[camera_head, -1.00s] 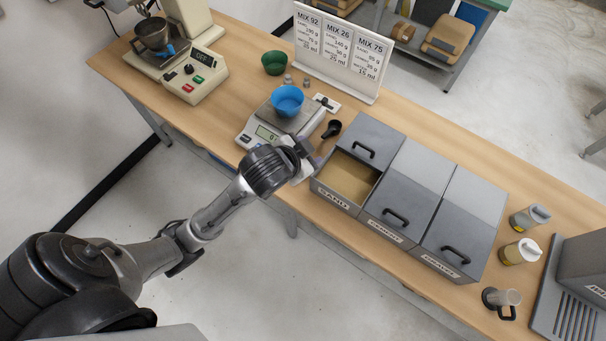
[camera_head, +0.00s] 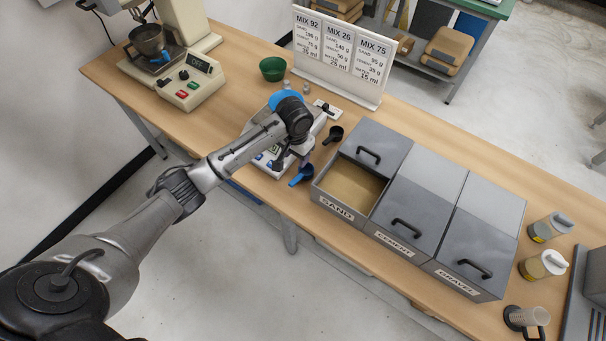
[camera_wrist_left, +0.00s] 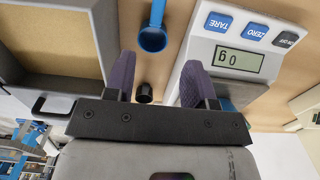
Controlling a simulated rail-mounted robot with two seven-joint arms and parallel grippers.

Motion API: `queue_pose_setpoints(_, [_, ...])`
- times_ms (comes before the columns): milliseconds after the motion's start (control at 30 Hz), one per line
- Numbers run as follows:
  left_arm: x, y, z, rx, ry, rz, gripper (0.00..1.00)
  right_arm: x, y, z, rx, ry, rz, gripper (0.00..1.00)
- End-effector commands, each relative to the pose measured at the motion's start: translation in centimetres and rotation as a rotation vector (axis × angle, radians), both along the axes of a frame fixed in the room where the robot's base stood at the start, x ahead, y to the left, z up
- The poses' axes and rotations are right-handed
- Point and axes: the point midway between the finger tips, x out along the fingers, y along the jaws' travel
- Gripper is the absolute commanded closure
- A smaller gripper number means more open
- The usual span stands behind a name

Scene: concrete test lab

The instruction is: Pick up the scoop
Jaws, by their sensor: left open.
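A blue scoop (camera_head: 302,176) lies on the table in front of the gap between the scale and the sand bin. In the left wrist view, the blue scoop (camera_wrist_left: 153,40) shows a round cup, its handle running off the top edge. A black scoop (camera_head: 334,134) lies farther back, beside the bin. A small black part (camera_wrist_left: 145,92), probably of that scoop, shows between the fingers in the wrist view. My left gripper (camera_head: 293,161) is open and empty, above the scale's right side and close to the blue scoop, apart from it. My right gripper is out of view.
The open sand bin (camera_head: 330,205) stands right of the scoops, with lidded bins beyond. A green bowl (camera_head: 272,69) and a mix sign (camera_head: 345,57) stand behind.

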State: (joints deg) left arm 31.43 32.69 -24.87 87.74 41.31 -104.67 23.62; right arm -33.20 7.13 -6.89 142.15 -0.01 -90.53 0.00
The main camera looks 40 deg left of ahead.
Motion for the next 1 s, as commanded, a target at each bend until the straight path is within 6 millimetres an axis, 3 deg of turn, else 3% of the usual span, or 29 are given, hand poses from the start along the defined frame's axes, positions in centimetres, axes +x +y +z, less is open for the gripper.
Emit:
queue_pose_setpoints(400, [0.0, -0.1, -6.7, 0.000, 0.000, 0.011, 0.50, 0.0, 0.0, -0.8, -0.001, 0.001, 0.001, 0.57])
queue_pose_setpoints(767, [0.1, -0.2, -8.9, 0.001, -0.001, 0.008, 0.50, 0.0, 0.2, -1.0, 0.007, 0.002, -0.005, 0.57])
queue_pose_setpoints(1000, [0.3, -0.5, -12.0, 0.001, -0.001, 0.010, 0.50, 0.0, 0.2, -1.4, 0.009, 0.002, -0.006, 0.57])
